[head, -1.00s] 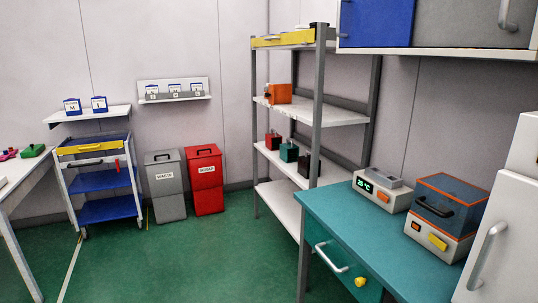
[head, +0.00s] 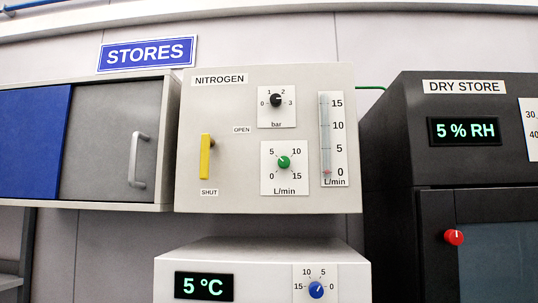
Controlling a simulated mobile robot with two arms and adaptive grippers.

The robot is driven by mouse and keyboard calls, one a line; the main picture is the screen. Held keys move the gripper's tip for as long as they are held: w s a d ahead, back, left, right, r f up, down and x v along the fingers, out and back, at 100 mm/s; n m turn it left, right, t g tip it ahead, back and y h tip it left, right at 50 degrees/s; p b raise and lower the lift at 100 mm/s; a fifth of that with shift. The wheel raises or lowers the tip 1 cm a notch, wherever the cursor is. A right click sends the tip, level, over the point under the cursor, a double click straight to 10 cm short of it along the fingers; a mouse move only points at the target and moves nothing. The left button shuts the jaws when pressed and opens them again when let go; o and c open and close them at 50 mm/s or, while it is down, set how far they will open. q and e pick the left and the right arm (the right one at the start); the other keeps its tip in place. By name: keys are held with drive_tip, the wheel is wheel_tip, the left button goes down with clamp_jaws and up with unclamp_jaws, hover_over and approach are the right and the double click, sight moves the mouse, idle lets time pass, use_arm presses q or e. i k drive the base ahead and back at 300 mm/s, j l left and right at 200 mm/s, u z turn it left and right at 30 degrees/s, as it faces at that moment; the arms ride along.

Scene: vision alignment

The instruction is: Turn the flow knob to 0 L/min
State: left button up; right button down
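The nitrogen panel (head: 235,105) is a pale box on the wall in the middle of the head view. Its flow knob (head: 285,163) is green, on a white L/min dial (head: 268,188) marked 0, 5, 10 and 15. Its small pointer mark seems to face up-left, towards 5. To its right, a flow tube (head: 326,130) scaled 0 to 15 has a small red float low down, near 0. Neither of my grippers is in view.
A black bar knob (head: 276,100) sits above the flow knob. A yellow handle (head: 205,157) hangs vertically, its lower end near the SHUT label. Below is a white unit (head: 262,265) reading 5 °C with a blue knob (head: 316,290). A dark dry store (head: 400,130) stands right.

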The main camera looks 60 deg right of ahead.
sight(284, 161)
drive_tip(key=z, duration=1.9)
